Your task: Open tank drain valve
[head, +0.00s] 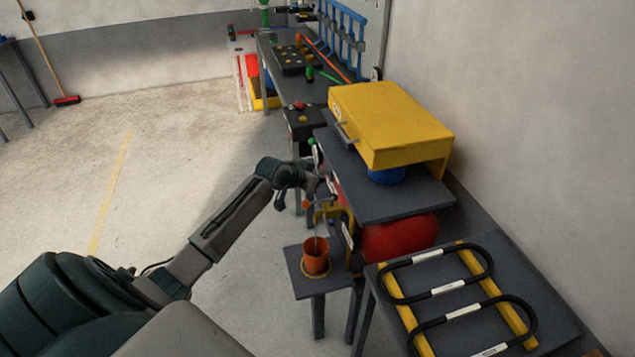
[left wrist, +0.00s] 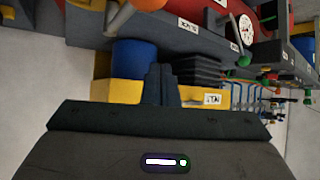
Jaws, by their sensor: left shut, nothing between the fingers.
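A red tank (head: 400,240) sits under a dark shelf in the head view; its red body also shows at the top of the left wrist view (left wrist: 190,8). An orange rounded part on a grey stem (left wrist: 148,4) is cut off by that view's top edge; I cannot tell whether it is the drain valve. My left gripper (head: 322,184) is beside the shelf's front left corner, above a yellow bracket (head: 328,213). Its fingers (left wrist: 161,84) are shut and empty in the left wrist view, apart from the orange part. My right gripper is not in view.
A copper-coloured cup (head: 316,257) stands on a small low table below the gripper. A yellow box (head: 390,120) is on the shelf.

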